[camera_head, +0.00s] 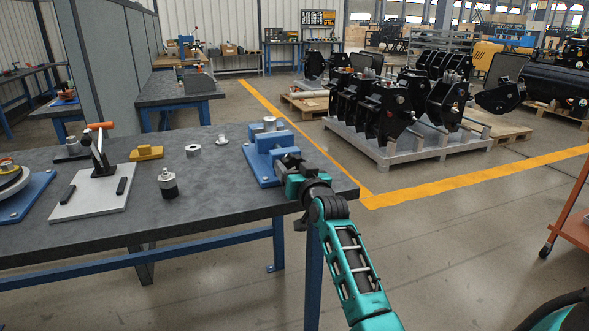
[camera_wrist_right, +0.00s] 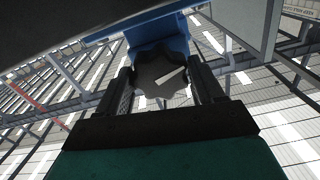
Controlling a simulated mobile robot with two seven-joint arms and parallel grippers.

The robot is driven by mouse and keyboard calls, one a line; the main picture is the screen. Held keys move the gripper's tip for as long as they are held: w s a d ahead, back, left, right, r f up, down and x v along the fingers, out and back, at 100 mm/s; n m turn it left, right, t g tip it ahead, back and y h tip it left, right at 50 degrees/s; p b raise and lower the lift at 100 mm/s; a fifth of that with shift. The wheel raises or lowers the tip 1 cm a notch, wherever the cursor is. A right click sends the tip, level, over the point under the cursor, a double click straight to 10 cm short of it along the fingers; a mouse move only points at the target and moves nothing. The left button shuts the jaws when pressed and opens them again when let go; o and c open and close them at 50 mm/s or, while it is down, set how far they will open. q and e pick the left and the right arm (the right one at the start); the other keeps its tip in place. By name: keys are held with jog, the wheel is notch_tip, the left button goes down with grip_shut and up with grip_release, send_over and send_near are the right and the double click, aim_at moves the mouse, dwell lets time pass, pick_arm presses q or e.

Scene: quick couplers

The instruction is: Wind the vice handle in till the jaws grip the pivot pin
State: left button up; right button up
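The blue vice (camera_head: 283,138) stands on the right end of the dark workbench; its blue body also shows at the top of the right wrist view (camera_wrist_right: 160,42). A grey upright cylinder (camera_head: 270,122), seemingly the pivot pin, shows at the vice's far side; whether the jaws touch it is too small to tell. My right gripper (camera_head: 290,164) is at the near side of the vice. In the right wrist view, the lobed grey vice handle (camera_wrist_right: 158,78), with a white stripe, fills the space between its fingers, which appear closed on it. My left gripper is out of view.
On the bench to the left are a grey ring (camera_head: 193,150), a dark fitting (camera_head: 168,184), a yellow block (camera_head: 147,153), a plate with an orange-handled lever (camera_head: 101,126) and a small metal part (camera_head: 222,140). Open floor lies to the right of the bench.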

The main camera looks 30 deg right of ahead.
jog(key=c, duration=0.6)
jog(key=shift+r+m+p, duration=0.2)
jog(key=shift+m+p, duration=0.2)
jog(key=shift+p, duration=0.25)
jog(key=shift+f+m, duration=0.15)
jog(key=shift+m, duration=0.15)
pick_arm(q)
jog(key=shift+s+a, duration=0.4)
pick_arm(e)
jog(key=o, duration=1)
jog(key=shift+o, duration=0.2)
jog(key=shift+s+a+f, duration=0.1)
jog(key=shift+s+a, duration=0.05)
jog(key=shift+s, duration=0.35)
pick_arm(q)
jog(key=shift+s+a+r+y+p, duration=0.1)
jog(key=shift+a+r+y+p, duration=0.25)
jog(key=shift+p, duration=0.6)
pick_arm(e)
jog(key=v, duration=1.2)
